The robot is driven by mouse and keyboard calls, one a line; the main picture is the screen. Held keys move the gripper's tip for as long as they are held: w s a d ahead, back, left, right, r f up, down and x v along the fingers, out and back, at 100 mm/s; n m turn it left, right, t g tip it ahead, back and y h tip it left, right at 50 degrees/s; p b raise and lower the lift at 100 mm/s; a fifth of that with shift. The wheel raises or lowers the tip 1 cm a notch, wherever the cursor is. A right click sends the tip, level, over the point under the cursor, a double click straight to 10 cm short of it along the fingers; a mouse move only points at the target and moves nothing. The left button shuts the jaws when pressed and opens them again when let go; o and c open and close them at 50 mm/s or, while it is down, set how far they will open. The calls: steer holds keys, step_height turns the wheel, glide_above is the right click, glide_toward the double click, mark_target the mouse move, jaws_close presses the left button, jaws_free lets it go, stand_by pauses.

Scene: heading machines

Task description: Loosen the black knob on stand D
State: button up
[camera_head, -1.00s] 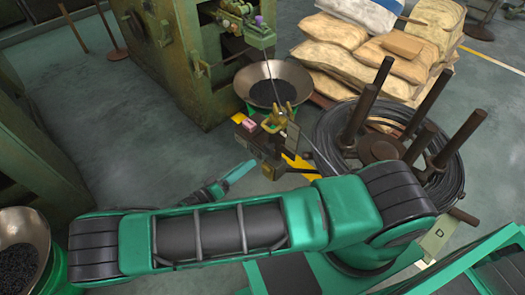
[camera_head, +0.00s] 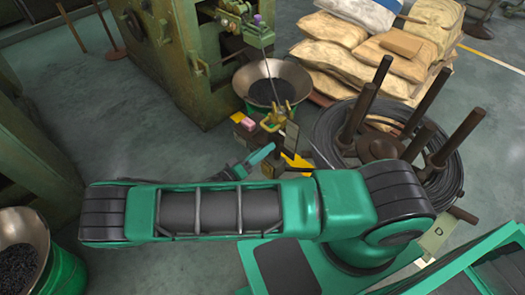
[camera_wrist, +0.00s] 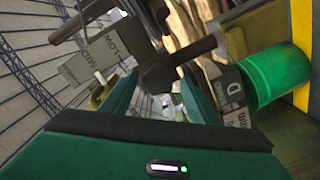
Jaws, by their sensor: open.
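A dark, multi-armed knob (camera_wrist: 160,76) shows in the wrist view, with its hub just beyond the fingertips and its arms spreading to both sides. A grey plate marked D (camera_wrist: 232,88) is right of it. My gripper (camera_wrist: 158,98) is open, its two green fingers apart and pointing at the hub; I cannot tell whether they touch it. In the head view my gripper (camera_head: 262,154) is beside a small yellow-and-dark fixture (camera_head: 275,122); the knob cannot be made out there. A plate marked D (camera_head: 438,231) also shows by the wire reel.
A pan of dark pieces (camera_head: 272,84) stands behind the fixture, before a green machine (camera_head: 180,60). A wire reel with upright posts (camera_head: 385,150) is to the right, and stacked sacks (camera_head: 370,50) are behind it.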

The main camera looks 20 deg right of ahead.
steer(key=c, duration=1)
steer(key=shift+c, duration=0.2)
steer(key=n, duration=2)
steer(key=shift+a+f+n, duration=0.1)
steer(key=shift+a+n, duration=0.1)
steer(key=shift+n, duration=0.2)
steer(key=shift+w, duration=0.1)
